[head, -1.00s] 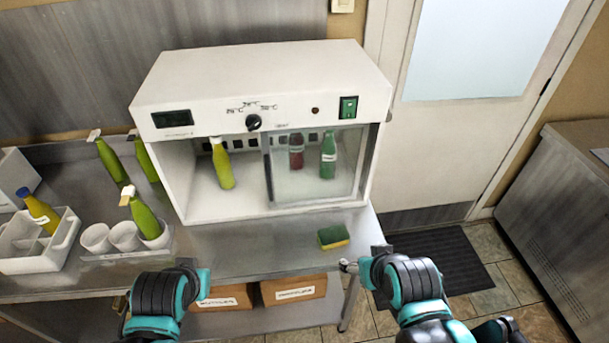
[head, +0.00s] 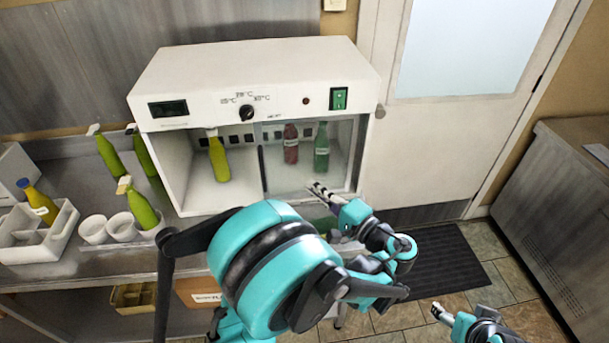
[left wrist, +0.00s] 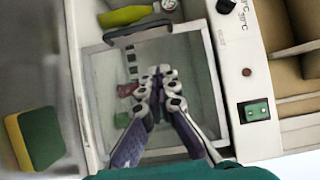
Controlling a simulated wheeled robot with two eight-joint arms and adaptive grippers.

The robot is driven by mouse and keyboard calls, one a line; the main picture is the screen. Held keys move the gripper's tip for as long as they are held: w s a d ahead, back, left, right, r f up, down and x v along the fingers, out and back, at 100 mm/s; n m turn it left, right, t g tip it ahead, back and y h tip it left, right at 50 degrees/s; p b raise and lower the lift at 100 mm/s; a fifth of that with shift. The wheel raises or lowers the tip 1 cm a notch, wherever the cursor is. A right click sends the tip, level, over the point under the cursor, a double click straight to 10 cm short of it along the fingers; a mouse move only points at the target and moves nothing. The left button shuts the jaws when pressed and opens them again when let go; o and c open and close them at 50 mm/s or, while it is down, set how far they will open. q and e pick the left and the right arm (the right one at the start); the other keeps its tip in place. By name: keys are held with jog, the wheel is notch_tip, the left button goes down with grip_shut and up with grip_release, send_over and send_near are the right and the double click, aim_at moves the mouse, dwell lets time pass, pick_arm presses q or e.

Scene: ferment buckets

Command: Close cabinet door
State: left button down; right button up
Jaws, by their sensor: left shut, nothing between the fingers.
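The white cabinet (head: 255,80) stands on the steel counter with its left half open. Its glass door (head: 290,180) covers the right half, and a dark handle (left wrist: 130,33) runs along the door's left edge. My left gripper (head: 316,188) is shut and empty in front of the lower part of the glass. In the left wrist view its closed fingertips (left wrist: 160,70) point at the glass, apart from the handle; I cannot tell if they touch the glass. My right gripper (head: 437,309) is at the lower right, away from the cabinet; its fingers are too small to judge.
A yellow bottle (head: 219,158) stands in the open half; red (head: 290,148) and green (head: 321,150) bottles stand behind the glass. A sponge (left wrist: 35,138) lies on the counter before the cabinet. Bottles, cups and a white caddy (head: 52,235) occupy the left counter.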

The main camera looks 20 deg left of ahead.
pick_arm(q)
jog(key=s+a+b+x, duration=0.1)
jog(key=s+b+x, duration=0.1)
jog(key=x, duration=1)
jog(key=shift+s+a+b, duration=0.15)
jog(key=shift+a+b, duration=0.3)
jog(key=shift+s+a, duration=0.1)
jog(key=s+a, duration=0.7)
jog(key=a, duration=0.4)
jog(key=s+a, duration=0.7)
jog(key=a, duration=0.4)
jog(key=shift+a, duration=0.4)
